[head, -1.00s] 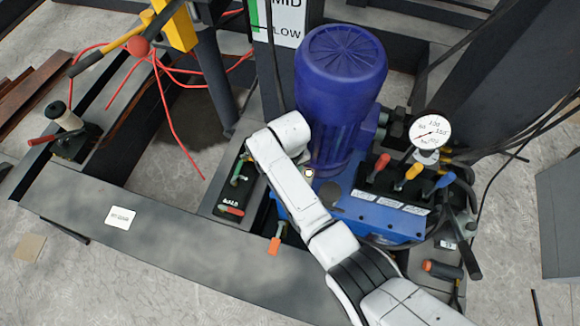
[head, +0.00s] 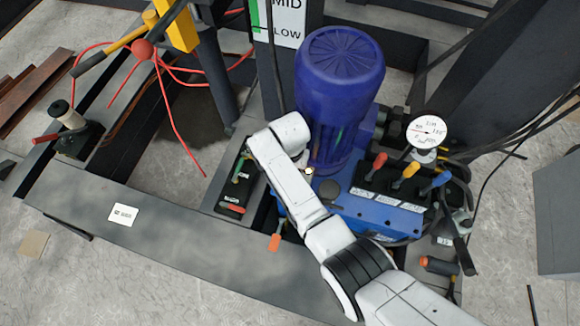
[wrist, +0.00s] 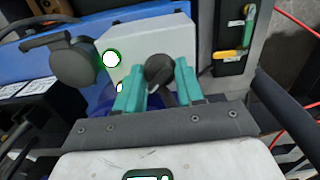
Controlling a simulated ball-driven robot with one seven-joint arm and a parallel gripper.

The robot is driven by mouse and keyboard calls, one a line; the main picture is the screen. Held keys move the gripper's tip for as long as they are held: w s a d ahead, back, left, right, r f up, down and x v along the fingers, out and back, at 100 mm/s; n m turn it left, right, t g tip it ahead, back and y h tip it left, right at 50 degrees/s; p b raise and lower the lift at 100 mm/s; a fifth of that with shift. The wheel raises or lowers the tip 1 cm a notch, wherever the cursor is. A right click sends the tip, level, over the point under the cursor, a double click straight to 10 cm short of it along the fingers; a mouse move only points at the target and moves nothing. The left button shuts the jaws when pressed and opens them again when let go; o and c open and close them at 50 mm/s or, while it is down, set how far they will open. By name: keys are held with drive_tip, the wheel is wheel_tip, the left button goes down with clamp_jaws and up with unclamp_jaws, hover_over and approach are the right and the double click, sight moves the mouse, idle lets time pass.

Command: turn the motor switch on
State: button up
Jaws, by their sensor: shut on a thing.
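In the wrist view, a grey-white switch box (wrist: 175,38) stands ahead of my gripper, with a dark round knob (wrist: 160,70) on it. My gripper (wrist: 160,78) has its two teal fingers on either side of the knob, shut on it. A bright round lamp with a green rim (wrist: 110,58) sits to the left of the knob. The knob's markings are hidden, so its setting cannot be read. In the head view, my white arm covers my gripper and the knob, beside the blue motor (head: 340,85).
The blue power unit (head: 385,215) carries red, yellow and blue levers and a round gauge (head: 426,131). A black panel with green and red handles (head: 236,185) lies left of my arm. A dark steel beam (head: 170,245) crosses in front. Red cables (head: 178,125) hang at the left.

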drive_tip(key=shift+w+r, duration=0.1)
idle(0.5)
drive_tip(key=o, duration=1)
drive_tip(key=shift+o, duration=0.2)
wheel_tip(320, 180, up, 11)
drive_tip(key=p, duration=0.2)
drive_tip(key=shift+f, duration=0.2)
